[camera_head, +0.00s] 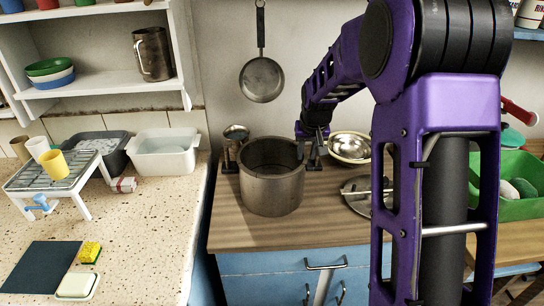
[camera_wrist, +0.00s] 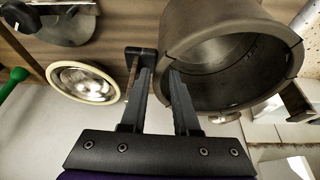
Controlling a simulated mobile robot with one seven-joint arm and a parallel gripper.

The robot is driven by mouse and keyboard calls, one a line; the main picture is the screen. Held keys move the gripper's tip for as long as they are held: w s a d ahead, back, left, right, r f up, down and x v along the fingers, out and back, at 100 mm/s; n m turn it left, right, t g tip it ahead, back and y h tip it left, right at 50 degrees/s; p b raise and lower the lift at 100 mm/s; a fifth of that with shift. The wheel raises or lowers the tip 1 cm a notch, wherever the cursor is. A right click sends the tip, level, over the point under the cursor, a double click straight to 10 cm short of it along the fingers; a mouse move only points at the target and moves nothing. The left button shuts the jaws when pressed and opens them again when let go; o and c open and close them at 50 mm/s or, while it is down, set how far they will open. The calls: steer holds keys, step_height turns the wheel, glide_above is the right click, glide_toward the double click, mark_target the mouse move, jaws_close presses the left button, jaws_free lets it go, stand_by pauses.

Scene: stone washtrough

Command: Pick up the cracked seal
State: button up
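No separate piece is clearly recognisable as the cracked seal. The large grey-brown pot (camera_head: 272,192) stands upright on the wooden counter. In the wrist view the pot (camera_wrist: 220,58) fills the upper right, with a band around its mouth and seams in that band; I cannot tell whether this band is the seal. My gripper (camera_head: 313,143) is at the pot's right side near its rim. In the wrist view my gripper (camera_wrist: 160,72) is open, with a gap between its fingers. The right finger overlaps the pot's edge; contact is unclear. A dark block shows beside the left fingertip.
A metal bowl (camera_head: 349,147) and a round lid with a bar (camera_head: 358,193) lie right of the pot. A scale-like stand with a dish (camera_head: 236,134) is behind left. A pan (camera_head: 262,80) hangs above. A green crate (camera_head: 516,208) stands at far right. The counter's front is clear.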

steer(key=shift+f, duration=0.2)
jaws_close()
steer(key=shift+r, duration=0.15)
